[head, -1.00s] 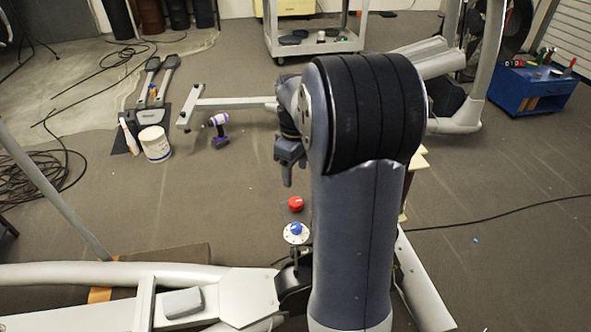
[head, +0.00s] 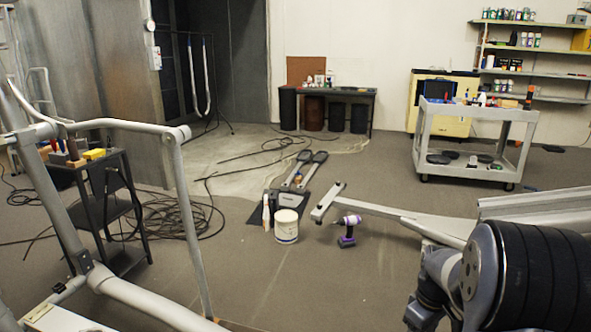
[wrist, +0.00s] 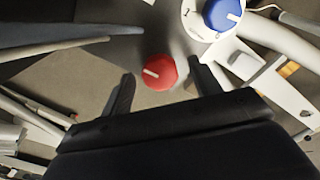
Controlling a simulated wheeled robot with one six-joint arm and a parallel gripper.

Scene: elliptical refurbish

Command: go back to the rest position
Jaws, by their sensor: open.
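My gripper (wrist: 160,67) is open, with its two dark fingers apart. In the head view my gripper (head: 421,316) shows at the lower right, partly cut off by the bottom edge. A red knob (wrist: 159,72) with a pale mark appears between the fingertips in the wrist view, with no finger seen closed on it. A blue knob (wrist: 221,14) on a white round dial is above right of it. Neither knob shows in the head view now.
A grey cart (head: 470,113) stands at the back right. A white bucket (head: 286,226) and a purple drill (head: 347,230) are on the floor. A black side table (head: 112,205) and pale machine frame tubes (head: 150,297) fill the left. Cables lie on the floor.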

